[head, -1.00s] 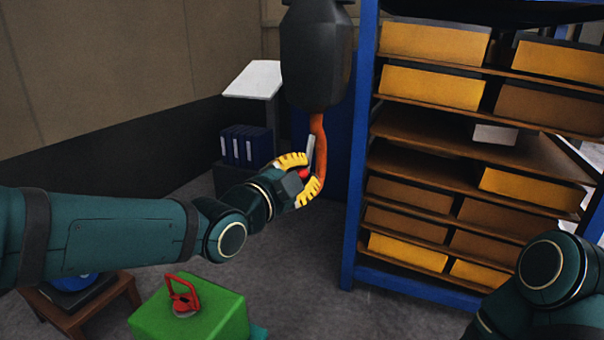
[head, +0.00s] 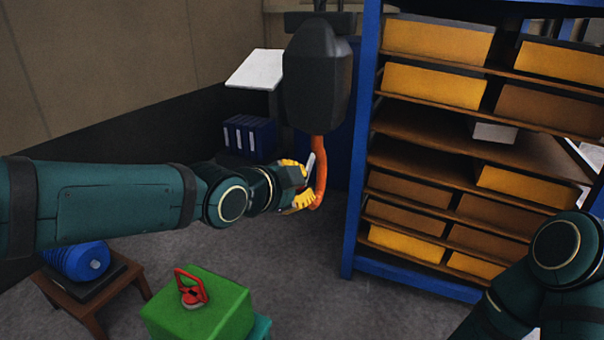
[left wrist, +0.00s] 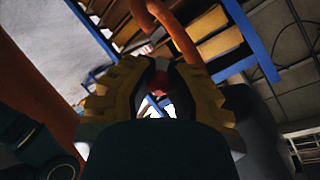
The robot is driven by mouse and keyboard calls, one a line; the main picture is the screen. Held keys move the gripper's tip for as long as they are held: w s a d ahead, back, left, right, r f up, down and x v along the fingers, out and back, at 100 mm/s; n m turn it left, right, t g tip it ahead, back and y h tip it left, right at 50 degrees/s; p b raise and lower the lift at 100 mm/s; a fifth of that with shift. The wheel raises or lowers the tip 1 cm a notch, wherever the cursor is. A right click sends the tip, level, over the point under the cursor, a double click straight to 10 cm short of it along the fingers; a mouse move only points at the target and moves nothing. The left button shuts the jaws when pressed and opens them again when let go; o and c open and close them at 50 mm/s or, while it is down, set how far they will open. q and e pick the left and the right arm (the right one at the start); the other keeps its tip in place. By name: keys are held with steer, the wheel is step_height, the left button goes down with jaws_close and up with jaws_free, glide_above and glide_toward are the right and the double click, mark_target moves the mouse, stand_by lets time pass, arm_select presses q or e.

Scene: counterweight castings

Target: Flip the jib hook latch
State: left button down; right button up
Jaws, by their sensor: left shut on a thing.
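The orange jib hook (head: 320,184) hangs below a dark grey block (head: 317,85) in the middle of the head view. A thin pale grey latch (head: 310,163) stands at the hook's left side, tilted. My left gripper (head: 304,184), with yellow fingers, reaches in from the left and is shut at the latch. In the left wrist view a small red piece (left wrist: 160,83) sits between the fingers (left wrist: 160,76), with the orange hook (left wrist: 176,28) beyond. The fingers hide part of the latch. My right arm shows at the lower right; its gripper is out of view.
A blue-framed shelf (head: 360,150) with yellow and brown boxes stands close right of the hook. A green box (head: 225,308) with a red-handled item (head: 191,288) and a stool (head: 127,277) bearing a blue object (head: 78,261) stand below my left arm.

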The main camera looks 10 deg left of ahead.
arm_select(q)
steer(key=shift+a, duration=0.15)
steer(key=shift+r+g, duration=0.15)
steer(key=shift+g, duration=0.35)
steer(key=shift+s+d+r+g+p, duration=0.3)
steer(key=shift+r+g+p, duration=0.2)
steer(key=shift+p, duration=0.35)
steer(key=shift+a+p, duration=0.1)
steer(key=shift+p, duration=0.45)
steer(key=shift+y, duration=0.3)
